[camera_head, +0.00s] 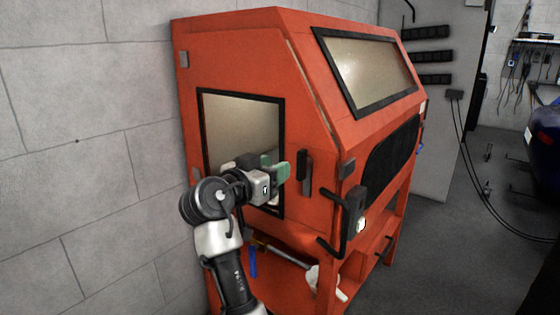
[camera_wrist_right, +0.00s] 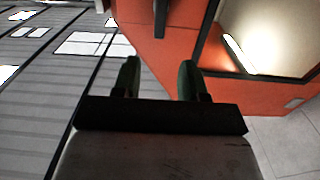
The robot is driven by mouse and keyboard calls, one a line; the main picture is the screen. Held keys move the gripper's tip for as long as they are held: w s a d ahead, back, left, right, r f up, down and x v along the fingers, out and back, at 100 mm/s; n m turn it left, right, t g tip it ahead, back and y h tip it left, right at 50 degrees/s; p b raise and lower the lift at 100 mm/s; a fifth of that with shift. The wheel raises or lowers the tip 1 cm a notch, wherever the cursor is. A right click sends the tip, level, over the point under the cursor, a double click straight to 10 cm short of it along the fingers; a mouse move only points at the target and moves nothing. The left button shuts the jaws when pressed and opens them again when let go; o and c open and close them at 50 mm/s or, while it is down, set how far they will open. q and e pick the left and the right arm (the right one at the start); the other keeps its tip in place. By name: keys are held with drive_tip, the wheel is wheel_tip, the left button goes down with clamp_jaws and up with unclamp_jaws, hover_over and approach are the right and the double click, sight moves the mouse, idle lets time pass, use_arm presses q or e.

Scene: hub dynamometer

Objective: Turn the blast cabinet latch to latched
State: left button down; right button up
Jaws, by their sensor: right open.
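The orange blast cabinet (camera_head: 240,55) stands against the wall, with a windowed side door (camera_head: 240,125). The latch (camera_head: 304,172) is a dark upright bar on the side panel, just right of the door frame. A dark bar that looks like the latch (camera_wrist_right: 160,17) also shows at the top of the right wrist view. My right gripper (camera_head: 285,169) is just left of the latch; its green fingers are open and empty. In the right wrist view, the gripper (camera_wrist_right: 160,75) points toward the bar, which lines up with the gap between the fingers. My left gripper is out of view.
A dark bent handle (camera_head: 352,212) sticks out at the cabinet's front corner. A white object (camera_head: 325,280) lies low under the cabinet. The block wall (camera_head: 80,140) is close on the left.

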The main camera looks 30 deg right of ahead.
sight(299, 155)
drive_tip(key=p+x, duration=0.1)
drive_tip(key=x, duration=0.8)
drive_tip(key=shift+d, duration=0.1)
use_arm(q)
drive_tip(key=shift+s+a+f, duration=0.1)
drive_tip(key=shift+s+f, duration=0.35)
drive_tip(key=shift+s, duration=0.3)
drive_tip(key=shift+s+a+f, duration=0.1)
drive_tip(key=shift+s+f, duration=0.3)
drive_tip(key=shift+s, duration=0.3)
use_arm(e)
drive_tip(key=shift+w+d, duration=0.25)
drive_tip(key=shift+d, duration=0.45)
drive_tip(key=shift+c, duration=0.3)
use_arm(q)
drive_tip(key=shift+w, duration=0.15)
use_arm(e)
clamp_jaws()
